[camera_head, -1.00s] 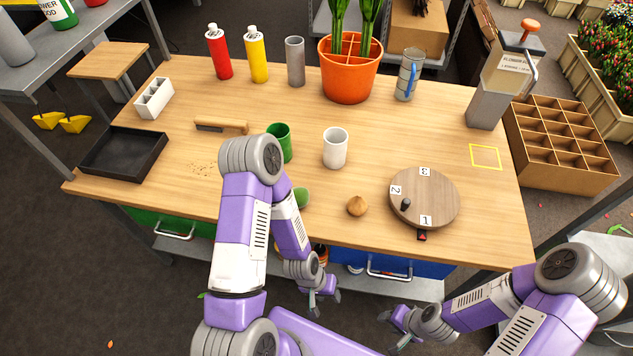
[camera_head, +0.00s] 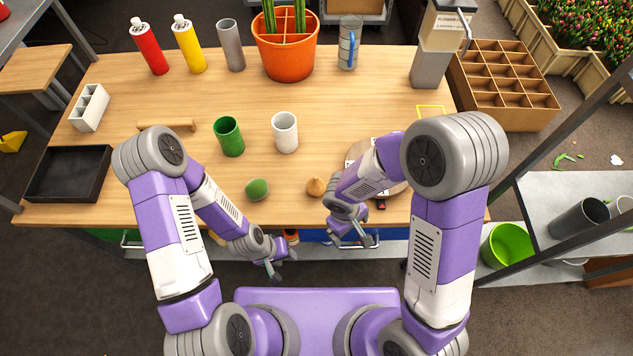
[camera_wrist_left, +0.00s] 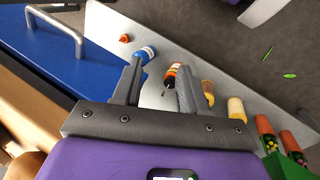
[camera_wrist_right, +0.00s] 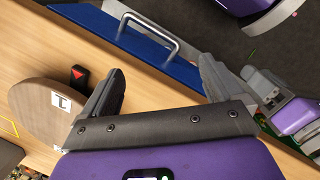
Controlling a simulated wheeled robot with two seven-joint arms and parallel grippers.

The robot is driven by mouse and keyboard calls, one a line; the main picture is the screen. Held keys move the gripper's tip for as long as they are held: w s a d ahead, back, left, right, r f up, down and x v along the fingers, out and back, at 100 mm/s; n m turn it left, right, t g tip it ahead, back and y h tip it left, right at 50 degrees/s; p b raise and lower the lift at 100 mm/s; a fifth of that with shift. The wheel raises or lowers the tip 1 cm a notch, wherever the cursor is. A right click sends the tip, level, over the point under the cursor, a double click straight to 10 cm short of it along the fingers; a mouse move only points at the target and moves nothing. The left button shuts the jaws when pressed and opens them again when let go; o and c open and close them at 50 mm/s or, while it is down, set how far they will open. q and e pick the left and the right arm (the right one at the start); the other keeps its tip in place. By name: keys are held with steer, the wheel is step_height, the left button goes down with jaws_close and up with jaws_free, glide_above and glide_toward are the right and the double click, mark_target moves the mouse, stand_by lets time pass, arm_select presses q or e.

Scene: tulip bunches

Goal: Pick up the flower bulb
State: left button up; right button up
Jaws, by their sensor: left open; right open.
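The flower bulb is a small tan-brown bulb (camera_head: 316,187) near the table's front edge in the head view. It lies just left of my right arm. My right gripper (camera_head: 352,240) is open and empty, at the front edge and nearer to me than the bulb. Its open fingers (camera_wrist_right: 160,85) in the right wrist view have no bulb between them. My left gripper (camera_head: 277,268) is open and empty, in front of the table and below its top. Its open fingers (camera_wrist_left: 165,85) also show in the left wrist view.
A green rounded object (camera_head: 257,189) lies left of the bulb. A green cup (camera_head: 229,137) and a white cup (camera_head: 285,132) stand behind. The round wooden turntable (camera_wrist_right: 40,118) is partly hidden by my right arm in the head view. A black tray (camera_head: 68,174) sits at left.

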steer(key=w+a+r+n+t+h, duration=0.3)
steer(key=w+r+n+t+h, duration=0.15)
steer(key=r+n, duration=0.2)
step_height(320, 180, up, 8)
steer(key=n+t+p, duration=0.1)
steer(key=n+t, duration=0.5)
steer(key=t, duration=0.1)
glide_above(312, 194)
steer(key=s, duration=0.1)
steer(key=s+f+n, duration=0.1)
steer(key=f+n, duration=0.2)
steer(key=f, duration=0.1)
steer(key=s+a+f+n+t+b, duration=0.1)
steer(key=f+n, duration=0.3)
steer(key=f, duration=0.1)
steer(key=s+a+f+n+y+b, duration=0.1)
steer(key=f+n, duration=0.2)
steer(key=f, duration=0.2)
steer(key=shift+s+f+n, duration=0.1)
steer(key=shift+s+n, duration=0.1)
steer(key=shift+n, duration=0.15)
steer(key=shift+w+f, duration=0.15)
steer(key=shift+f, duration=0.15)
steer(key=x, duration=0.4)
steer(key=b+x, duration=0.1)
steer(key=x, duration=0.2)
steer(key=shift+w+d+r, duration=0.1)
steer(key=shift+w+r, duration=0.05)
steer(key=shift+r, duration=0.1)
